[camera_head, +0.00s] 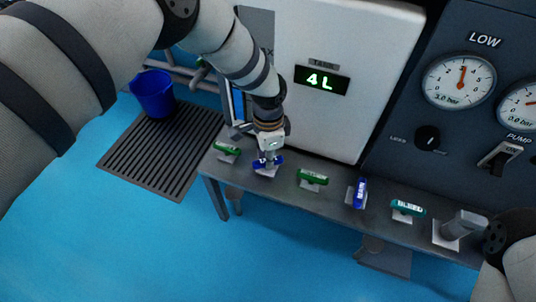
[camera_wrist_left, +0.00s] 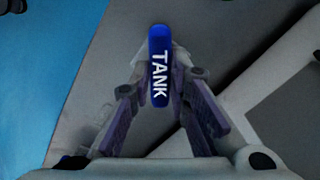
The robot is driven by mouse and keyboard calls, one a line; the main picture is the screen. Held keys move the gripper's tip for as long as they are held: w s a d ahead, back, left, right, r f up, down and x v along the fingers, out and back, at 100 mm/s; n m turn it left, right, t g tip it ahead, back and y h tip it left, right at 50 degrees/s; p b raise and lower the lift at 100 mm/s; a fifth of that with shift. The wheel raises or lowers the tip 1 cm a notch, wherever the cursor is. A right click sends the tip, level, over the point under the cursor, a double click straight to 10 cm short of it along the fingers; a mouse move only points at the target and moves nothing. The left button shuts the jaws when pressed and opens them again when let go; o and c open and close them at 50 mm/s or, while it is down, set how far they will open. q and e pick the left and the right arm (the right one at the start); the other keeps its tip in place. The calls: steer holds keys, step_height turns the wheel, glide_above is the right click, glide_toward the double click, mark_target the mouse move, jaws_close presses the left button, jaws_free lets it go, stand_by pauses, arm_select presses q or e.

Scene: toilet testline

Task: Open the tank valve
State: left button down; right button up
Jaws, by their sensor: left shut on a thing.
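The tank valve has a blue handle (camera_head: 262,163) on the narrow grey shelf, second from the left in the row. In the head view the handle lies roughly along the shelf. In the left wrist view the blue handle (camera_wrist_left: 159,50) shows the white word TANK and runs lengthwise between the fingers. My left gripper (camera_head: 269,155) reaches down over it and is shut on it; in the left wrist view the gripper (camera_wrist_left: 160,112) has a finger on each side of the handle. Part of the valve's base is hidden by my gripper. My right gripper is out of view; only part of my right arm shows at lower right.
Green handles stand at the left (camera_head: 227,148) and right (camera_head: 313,177) of the tank valve. Further right are the blue MAIN handle (camera_head: 360,193), the teal BLEED handle (camera_head: 408,208) and a grey cylinder (camera_head: 461,225). The tank display (camera_head: 321,80) reads 4 L.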

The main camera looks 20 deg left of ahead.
arm_select(q)
steer(key=shift+n, duration=0.5)
steer(key=c, duration=1.5)
jaws_free()
step_height(320, 180, up, 12)
